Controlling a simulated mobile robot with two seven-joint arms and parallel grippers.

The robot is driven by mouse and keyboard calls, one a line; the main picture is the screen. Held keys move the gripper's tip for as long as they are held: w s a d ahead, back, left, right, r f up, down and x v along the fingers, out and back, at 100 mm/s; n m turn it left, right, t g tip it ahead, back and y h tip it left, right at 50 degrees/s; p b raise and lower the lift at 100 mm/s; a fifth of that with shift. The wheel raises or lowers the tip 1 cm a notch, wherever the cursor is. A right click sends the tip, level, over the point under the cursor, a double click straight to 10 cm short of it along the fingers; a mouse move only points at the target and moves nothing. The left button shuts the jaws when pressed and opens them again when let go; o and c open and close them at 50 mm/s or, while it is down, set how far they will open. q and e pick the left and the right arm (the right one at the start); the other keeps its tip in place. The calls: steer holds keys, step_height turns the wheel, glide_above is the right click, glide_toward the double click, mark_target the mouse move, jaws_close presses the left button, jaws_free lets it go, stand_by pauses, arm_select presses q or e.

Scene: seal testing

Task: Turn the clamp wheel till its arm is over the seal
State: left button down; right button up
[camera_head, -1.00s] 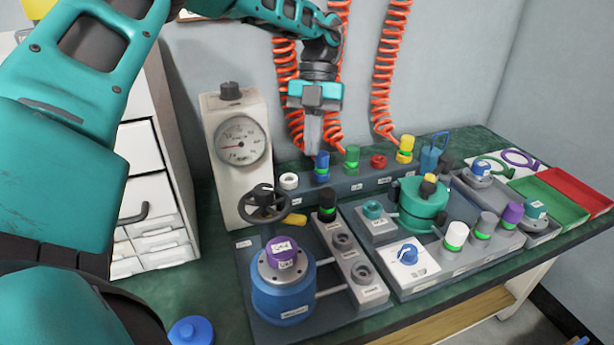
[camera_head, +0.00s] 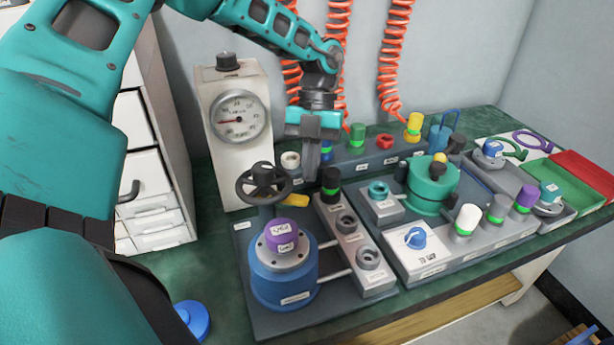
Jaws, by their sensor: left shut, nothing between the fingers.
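The clamp wheel (camera_head: 263,183) is a black handwheel on a post at the left back of a dark base plate. Its yellow arm (camera_head: 293,201) sticks out to the right below the wheel. It points away from the blue test pot (camera_head: 283,275). A purple labelled piece (camera_head: 281,232), which looks like the seal, sits on top of the pot. My left gripper (camera_head: 312,168) points down, shut and empty, behind and to the right of the wheel, apart from it. It partly hides a blue-capped fitting. My right gripper is not in view.
A white gauge box (camera_head: 232,165) stands behind the wheel. A black-capped valve (camera_head: 330,185) stands close to the yellow arm's right. A row of coloured caps runs along the back, and a green pot (camera_head: 432,188) is at the right. A blue cap (camera_head: 192,318) lies front left.

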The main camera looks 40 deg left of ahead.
arm_select(q)
steer(key=shift+s+d+r, duration=0.1)
steer(key=shift+s+d, duration=0.25)
steer(key=shift+s, duration=0.25)
steer(key=shift+s+d, duration=0.3)
steer(key=shift+s, duration=0.3)
